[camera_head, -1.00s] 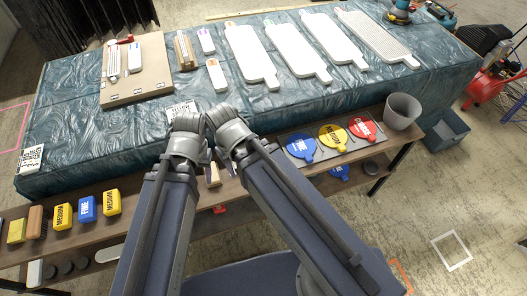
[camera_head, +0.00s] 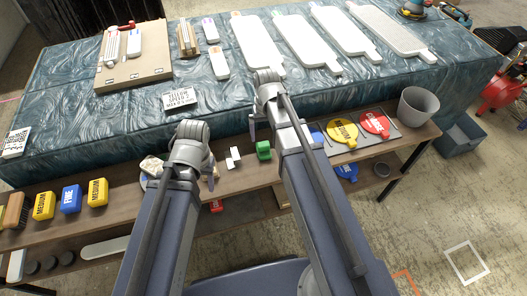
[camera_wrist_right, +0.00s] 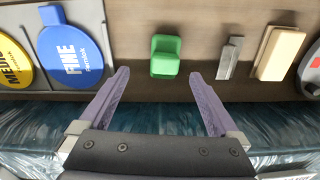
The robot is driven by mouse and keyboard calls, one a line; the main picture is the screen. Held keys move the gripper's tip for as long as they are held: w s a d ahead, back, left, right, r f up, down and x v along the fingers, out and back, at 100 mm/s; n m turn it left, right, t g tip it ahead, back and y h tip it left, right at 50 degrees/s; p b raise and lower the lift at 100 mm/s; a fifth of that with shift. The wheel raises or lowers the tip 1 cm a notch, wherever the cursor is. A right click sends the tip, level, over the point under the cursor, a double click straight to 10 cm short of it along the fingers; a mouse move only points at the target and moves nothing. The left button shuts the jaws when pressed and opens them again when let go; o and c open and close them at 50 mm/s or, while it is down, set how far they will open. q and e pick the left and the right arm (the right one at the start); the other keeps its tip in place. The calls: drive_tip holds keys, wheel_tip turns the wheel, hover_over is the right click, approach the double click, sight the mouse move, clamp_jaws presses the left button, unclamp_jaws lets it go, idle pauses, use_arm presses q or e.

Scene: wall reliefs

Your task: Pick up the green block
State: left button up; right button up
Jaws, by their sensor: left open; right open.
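The small green block (camera_head: 264,150) lies on the wooden shelf in front of the draped table, just left of my right forearm in the head view. In the right wrist view the green block (camera_wrist_right: 166,57) is whole and unobstructed, ahead of the gap between my fingertips. My right gripper (camera_wrist_right: 160,75) is open and empty, its two purplish fingers apart and not touching the block. In the head view its wrist is above the table's front edge, with the fingers partly hidden. My left gripper (camera_head: 190,172) is over the shelf further left, its fingers mostly hidden by its wrist.
Right of the block in the wrist view stand a grey metal piece (camera_wrist_right: 230,58) and a tan wooden block (camera_wrist_right: 278,53); left is a blue FINE disc (camera_wrist_right: 71,55). A grey bucket (camera_head: 417,106) stands at the shelf's right end. White panels (camera_head: 303,42) lie on the table.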

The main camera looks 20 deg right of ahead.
sight(263, 144)
drive_tip(key=shift+f+b, duration=0.4)
drive_tip(key=shift+f, duration=0.35)
drive_tip(key=shift+a, duration=0.1)
drive_tip(key=f+b, duration=0.5)
drive_tip(key=shift+w+a+f, duration=0.1)
drive_tip(key=shift+a+f, duration=0.05)
drive_tip(key=shift+a, duration=0.2)
drive_tip(key=shift+c, duration=0.4)
drive_tip(key=c, duration=1.4)
drive_tip(key=shift+r, duration=0.2)
